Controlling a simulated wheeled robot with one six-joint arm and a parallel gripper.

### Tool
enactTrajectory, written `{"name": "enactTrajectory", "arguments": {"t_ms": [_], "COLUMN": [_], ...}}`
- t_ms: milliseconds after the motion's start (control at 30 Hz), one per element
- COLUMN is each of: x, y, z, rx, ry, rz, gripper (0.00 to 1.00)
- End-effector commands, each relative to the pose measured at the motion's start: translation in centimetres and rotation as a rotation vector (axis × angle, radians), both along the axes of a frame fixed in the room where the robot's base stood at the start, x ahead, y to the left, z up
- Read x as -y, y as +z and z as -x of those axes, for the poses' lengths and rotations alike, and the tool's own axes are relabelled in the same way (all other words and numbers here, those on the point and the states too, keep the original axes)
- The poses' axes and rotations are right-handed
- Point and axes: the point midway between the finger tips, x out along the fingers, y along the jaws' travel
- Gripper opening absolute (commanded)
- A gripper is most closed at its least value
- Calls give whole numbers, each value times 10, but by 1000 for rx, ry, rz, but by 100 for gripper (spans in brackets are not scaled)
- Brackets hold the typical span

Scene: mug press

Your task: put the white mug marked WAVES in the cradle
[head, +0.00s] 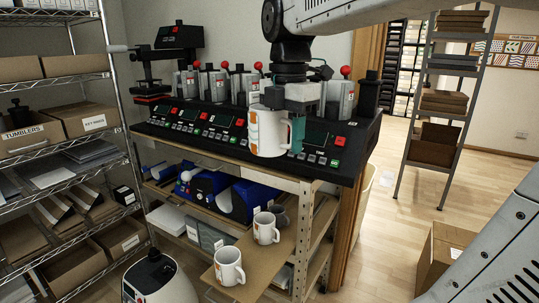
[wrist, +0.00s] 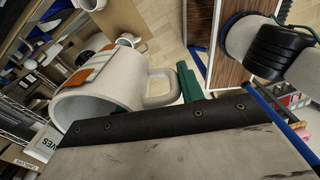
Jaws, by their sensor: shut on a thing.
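A white mug (head: 266,138) with orange print is held up in front of the press bench, roughly upright in the head view. My gripper (head: 297,122), with teal fingers, is shut on it at its handle side. In the wrist view the mug (wrist: 112,92) fills the upper left, with its handle (wrist: 163,88) beside a green finger. An orange patch shows on its wall; I cannot read a mark on it. Behind it stands the black press bench (head: 165,128) with several grey press units with red knobs. My gripper and the mug hide part of it, and I cannot single out the cradle.
Two white mugs (head: 266,228) (head: 230,266) and a dark mug (head: 281,216) stand on a low wooden board (head: 259,261). Blue devices (head: 208,186) lie on the shelf under the bench. A wire rack (head: 75,165) with boxes is at left. Floor at right is partly open.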

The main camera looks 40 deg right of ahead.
Motion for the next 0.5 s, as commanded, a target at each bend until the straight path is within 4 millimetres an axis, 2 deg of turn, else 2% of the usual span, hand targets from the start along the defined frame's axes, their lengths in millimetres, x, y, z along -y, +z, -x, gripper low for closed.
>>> {"name": "enactTrajectory", "arguments": {"t_ms": [500], "x": [-2], "y": [78], "z": [0], "rx": [4], "ry": [0], "rz": [1], "gripper": [5]}}
